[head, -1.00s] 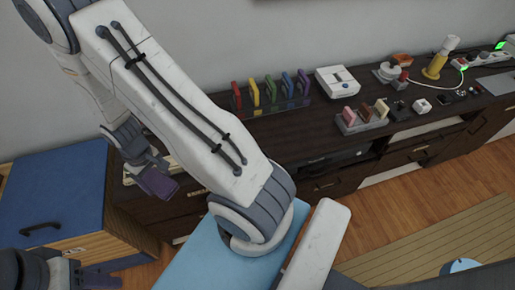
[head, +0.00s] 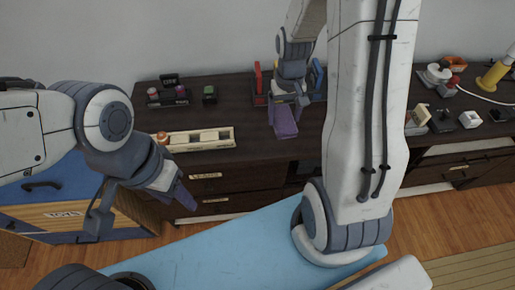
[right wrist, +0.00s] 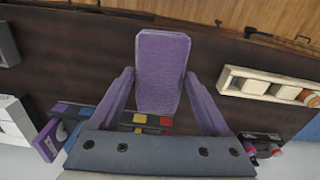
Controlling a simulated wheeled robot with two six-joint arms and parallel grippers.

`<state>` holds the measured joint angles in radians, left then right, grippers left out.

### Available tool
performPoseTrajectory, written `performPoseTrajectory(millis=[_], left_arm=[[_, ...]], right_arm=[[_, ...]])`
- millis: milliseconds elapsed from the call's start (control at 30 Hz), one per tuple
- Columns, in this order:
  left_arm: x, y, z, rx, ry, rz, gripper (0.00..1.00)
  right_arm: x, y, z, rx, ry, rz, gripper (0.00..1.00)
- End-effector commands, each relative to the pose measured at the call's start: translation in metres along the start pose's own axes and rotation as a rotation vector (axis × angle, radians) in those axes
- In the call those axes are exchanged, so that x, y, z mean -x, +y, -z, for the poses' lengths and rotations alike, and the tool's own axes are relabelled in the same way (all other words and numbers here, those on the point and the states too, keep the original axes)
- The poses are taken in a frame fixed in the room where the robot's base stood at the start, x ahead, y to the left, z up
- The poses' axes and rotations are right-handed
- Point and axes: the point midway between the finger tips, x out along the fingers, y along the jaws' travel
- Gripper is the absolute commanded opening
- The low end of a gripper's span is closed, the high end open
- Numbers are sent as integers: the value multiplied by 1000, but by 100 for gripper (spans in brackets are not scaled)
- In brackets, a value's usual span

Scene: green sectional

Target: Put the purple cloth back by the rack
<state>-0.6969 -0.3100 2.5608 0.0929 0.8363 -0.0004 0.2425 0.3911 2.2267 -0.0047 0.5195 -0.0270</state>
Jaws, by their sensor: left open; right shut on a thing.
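The purple cloth (head: 284,122) hangs from my right gripper (head: 290,98), which is shut on it above the dresser top, just in front of the rack. In the right wrist view the cloth (right wrist: 162,70) is a flat purple piece between the fingers (right wrist: 162,92). The rack (head: 262,99) stands against the wall with upright coloured pieces; a red and a blue one show, and my right arm hides part of it. In the right wrist view coloured tops of the rack (right wrist: 130,119) show behind the fingers. My left gripper (head: 140,205) is open and empty in front of the dresser.
A cream tray (head: 200,139) lies on the dresser (head: 232,125), left of the rack. A small green item (head: 210,95) and a dark holder (head: 168,97) stand behind it. A blue toy chest (head: 60,185) is at left. Light blue surface (head: 250,245) is below.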

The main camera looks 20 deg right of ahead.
Motion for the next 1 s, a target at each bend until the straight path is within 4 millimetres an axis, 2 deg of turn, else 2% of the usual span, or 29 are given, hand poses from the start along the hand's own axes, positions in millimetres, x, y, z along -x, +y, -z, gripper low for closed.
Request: performPoseTrajectory(millis=[33, 133, 233, 600, 700, 867, 1000], left_arm=[[-16, -1, -1, 0, 1, 0, 50], [-22, -2, -1, 0, 1, 0, 50], [-23, -2, -1, 0, 1, 0, 50], [-18, -1, 0, 0, 1, 0, 50], [-18, -1, 0, 0, 1, 0, 50], [-17, -1, 0, 0, 1, 0, 50], [-17, -1, 0, 0, 1, 0, 50]], right_arm=[[-4, 10, 0, -28, 6, 0, 19], [2, 20, -3, -56, 3, 0, 19], [1, 17, -3, -64, -2, 0, 19], [-45, -58, 21, -62, -5, 0, 19], [-55, -74, 26, -63, -4, 0, 19], [-62, -85, 31, -67, -2, 0, 19], [-80, -85, 30, -68, -6, -1, 19]])
